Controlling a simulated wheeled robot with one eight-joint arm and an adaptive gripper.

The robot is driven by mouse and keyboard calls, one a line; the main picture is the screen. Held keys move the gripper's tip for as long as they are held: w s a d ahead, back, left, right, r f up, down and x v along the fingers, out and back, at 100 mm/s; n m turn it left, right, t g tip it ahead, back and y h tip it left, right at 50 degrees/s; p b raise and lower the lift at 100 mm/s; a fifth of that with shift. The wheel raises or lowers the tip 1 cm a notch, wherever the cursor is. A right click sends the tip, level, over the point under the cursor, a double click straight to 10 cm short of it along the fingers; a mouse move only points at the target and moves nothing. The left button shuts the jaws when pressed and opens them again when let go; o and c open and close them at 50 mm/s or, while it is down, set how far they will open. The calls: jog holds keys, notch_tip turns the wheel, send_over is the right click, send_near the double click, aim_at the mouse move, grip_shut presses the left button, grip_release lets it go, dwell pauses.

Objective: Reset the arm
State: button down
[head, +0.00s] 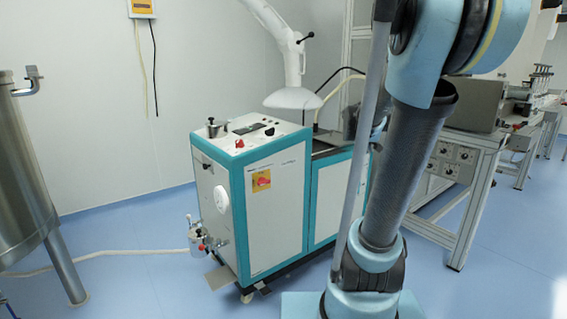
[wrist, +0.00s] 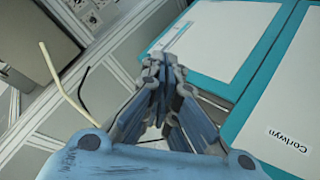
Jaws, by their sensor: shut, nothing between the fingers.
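My gripper (wrist: 160,66) shows in the wrist view with its blue-grey fingers brought together at the tips. It is shut and empty. White and teal machine panels lie beyond it in that view. In the head view my arm rises on the right side of the picture, in front of the machine's right part. My gripper cannot be made out in the head view.
A white machine with teal edges (head: 272,216) stands mid-picture, with a red switch (head: 262,181). A white extraction hood (head: 292,99) hangs over it. A steel tank (head: 22,180) is at left, a workbench (head: 462,165) at right. Blue floor (head: 140,285) is open at front left.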

jog(key=s+a+f+g+y, duration=0.2)
jog(key=s+a+f, duration=0.2)
jog(key=s, duration=0.6)
jog(key=s+a+f+m+g+y, duration=0.1)
jog(key=s+a+f, duration=0.4)
jog(key=s, duration=0.6)
jog(key=s+a+f+g+y, duration=0.2)
jog(key=s+a+f+g, duration=0.2)
jog(key=s+f, duration=0.4)
jog(key=shift+s+a+y, duration=0.2)
jog(key=shift+s+y, duration=0.1)
jog(key=shift+s, duration=0.85)
jog(key=shift+f, duration=0.1)
jog(key=shift+w+f, duration=0.2)
jog(key=shift+w, duration=0.3)
jog(key=shift+a, duration=0.1)
